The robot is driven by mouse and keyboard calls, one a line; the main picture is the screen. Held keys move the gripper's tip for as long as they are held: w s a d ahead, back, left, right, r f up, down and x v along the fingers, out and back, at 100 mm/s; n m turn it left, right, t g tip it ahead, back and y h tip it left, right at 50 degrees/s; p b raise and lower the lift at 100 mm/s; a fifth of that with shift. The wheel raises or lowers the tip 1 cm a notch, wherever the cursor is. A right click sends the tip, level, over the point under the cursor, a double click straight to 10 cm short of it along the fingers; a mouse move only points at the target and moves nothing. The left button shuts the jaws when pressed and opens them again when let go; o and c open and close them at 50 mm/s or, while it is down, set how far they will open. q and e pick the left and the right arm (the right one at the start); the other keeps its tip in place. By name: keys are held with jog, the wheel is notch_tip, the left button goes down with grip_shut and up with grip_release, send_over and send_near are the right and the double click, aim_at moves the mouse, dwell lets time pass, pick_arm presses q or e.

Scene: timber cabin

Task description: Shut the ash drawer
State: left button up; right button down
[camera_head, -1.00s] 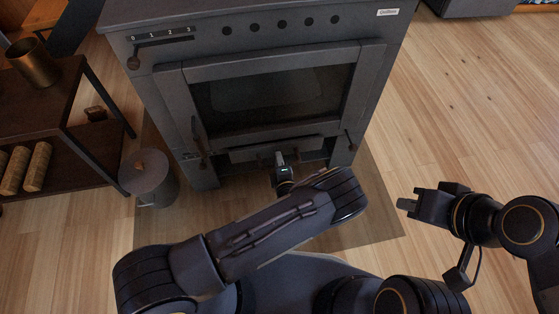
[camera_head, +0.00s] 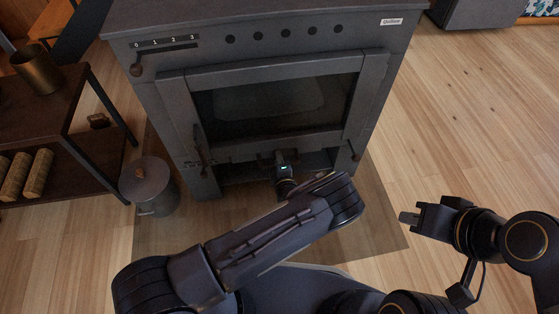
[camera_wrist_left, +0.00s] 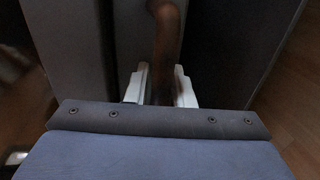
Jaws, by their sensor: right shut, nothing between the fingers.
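The ash drawer (camera_head: 242,154) is low in the dark stove, under the glass door; its front is partly hidden behind my gripper. My left gripper (camera_head: 280,157) reaches in at the middle of the drawer front. In the left wrist view its two pale fingers (camera_wrist_left: 161,88) stand either side of a brown, blurred handle (camera_wrist_left: 166,40), with little or no gap, and appear shut on it. My right gripper (camera_head: 410,218) is shut and empty, over the floor at the right, away from the stove.
The stove (camera_head: 270,60) stands on a floor plate (camera_head: 365,225). A lidded metal bucket (camera_head: 150,185) is by its left leg. A shelf (camera_head: 45,120) with logs stands further left.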

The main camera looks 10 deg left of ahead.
pick_arm(q)
jog(key=p+v, duration=0.2)
jog(key=v, duration=0.5)
jog(key=shift+s+p, duration=0.3)
jog(key=shift+s, duration=0.1)
jog(key=shift+d+r, duration=0.1)
